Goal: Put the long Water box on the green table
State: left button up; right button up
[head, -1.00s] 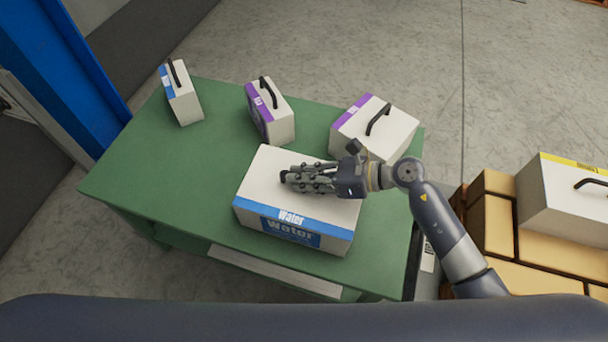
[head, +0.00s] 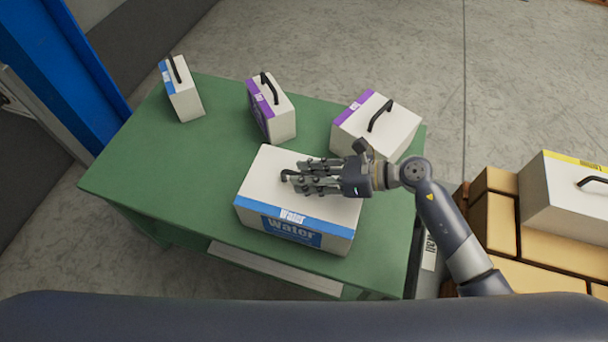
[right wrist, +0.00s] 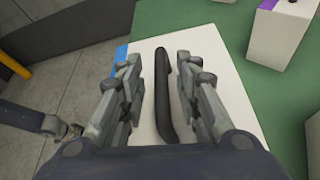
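The long Water box (head: 294,212), white with a blue stripe and blue label, rests on the green table (head: 150,170) near its front edge. My right gripper (head: 298,178) is over the top of the box. In the right wrist view the black handle (right wrist: 164,92) of the box lies between the two fingers of the right gripper (right wrist: 163,88), with a gap on each side, so the gripper is open. In the head view the fingers and wrist hide most of the handle. My left gripper is not clearly in view.
A small blue-striped box (head: 184,98), a small purple-striped box (head: 274,114) and a larger purple-striped box (head: 396,136) stand along the table's back. A yellow-striped box (head: 560,208) sits on brown cartons (head: 492,215) at right. The table's left part is clear.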

jog(key=b+v, duration=0.2)
jog(key=v, duration=0.8)
jog(key=shift+d+f, duration=0.1)
jog(key=shift+s+d+r, duration=0.1)
jog(key=shift+d+r, duration=0.2)
jog(key=shift+d, duration=0.1)
jog(key=shift+d, duration=0.1)
